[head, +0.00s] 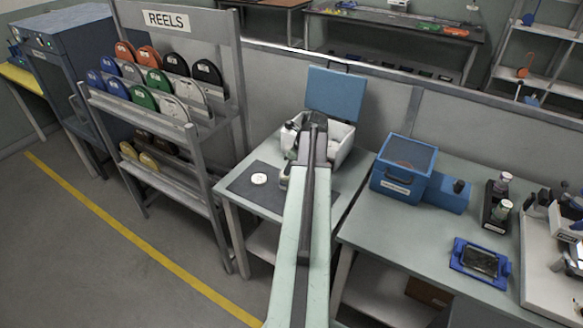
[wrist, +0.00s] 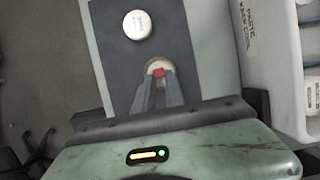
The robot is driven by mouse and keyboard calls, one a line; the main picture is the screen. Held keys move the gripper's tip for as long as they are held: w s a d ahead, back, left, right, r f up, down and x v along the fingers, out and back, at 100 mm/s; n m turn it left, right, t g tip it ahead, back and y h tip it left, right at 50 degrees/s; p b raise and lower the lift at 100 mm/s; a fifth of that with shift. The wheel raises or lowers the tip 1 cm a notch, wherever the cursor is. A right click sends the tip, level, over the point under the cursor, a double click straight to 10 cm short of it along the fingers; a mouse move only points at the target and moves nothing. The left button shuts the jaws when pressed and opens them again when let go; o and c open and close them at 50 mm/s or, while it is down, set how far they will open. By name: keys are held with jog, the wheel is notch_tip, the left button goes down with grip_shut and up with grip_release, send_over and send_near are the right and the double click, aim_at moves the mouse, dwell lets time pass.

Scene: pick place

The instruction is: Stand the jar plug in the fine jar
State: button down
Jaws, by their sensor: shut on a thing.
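My gripper (wrist: 159,76) is shut on a small red piece, which I take for the jar plug (wrist: 159,72), in the wrist view. Directly behind the fingertips is a round, pale-rimmed thing (wrist: 158,65), probably the open fine jar. The plug overlaps its opening, but I cannot tell whether it is inside or above it. A white round lid (wrist: 137,25) with small print lies on the dark mat (wrist: 110,25). The lid also shows in the head view (head: 258,179), left of my arm.
A white bin (head: 338,142) stands behind my arm; its labelled wall (wrist: 250,50) is close on the right in the wrist view. A blue box (head: 405,166) sits on the bench to the right. The reel rack (head: 190,125) stands left.

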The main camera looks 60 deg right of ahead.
jog(key=shift+s+a+f+b, duration=0.3)
jog(key=shift+a+f+b, duration=0.1)
jog(key=shift+f+b, duration=0.15)
dwell(0.4)
jog(key=c, duration=1.3)
grip_release()
jog(key=c, duration=0.4)
jog(key=p, duration=0.1)
jog(key=r+p, duration=0.2)
jog(key=shift+w+d+r, duration=0.1)
jog(key=shift+w+d, duration=0.25)
notch_tip(320, 180, up, 5)
jog(key=p, duration=0.4)
jog(key=shift+d, duration=0.1)
